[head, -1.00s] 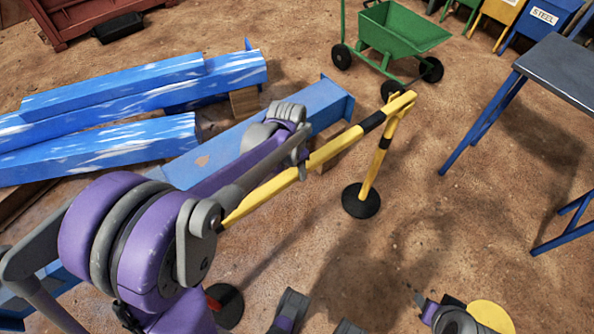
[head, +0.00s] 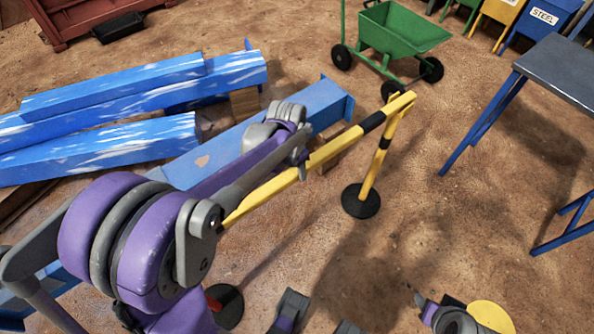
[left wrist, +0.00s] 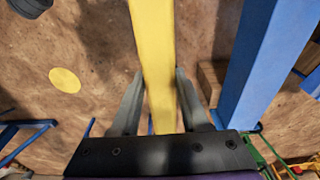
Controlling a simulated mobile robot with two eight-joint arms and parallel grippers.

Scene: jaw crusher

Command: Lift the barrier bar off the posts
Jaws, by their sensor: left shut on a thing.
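The yellow barrier bar (head: 330,152) with black bands runs from the lower left to the upper right in the head view. Its far end meets the top of a yellow post (head: 376,168) on a round black base. I cannot tell whether it rests there or sits just clear. A second round base (head: 228,308) shows at the lower left; the rest of that post is hidden behind my left arm. My left gripper (head: 303,166) is shut on the bar partway along it. In the left wrist view the bar (left wrist: 154,60) passes between the two fingers (left wrist: 155,108).
Blue beams (head: 120,100) lie left of the bar, and another blue beam (head: 328,102) lies close behind it. A green cart (head: 400,35) stands beyond the far post. A dark table (head: 565,65) stands at the right. Bare ground (head: 450,220) lies between post and table.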

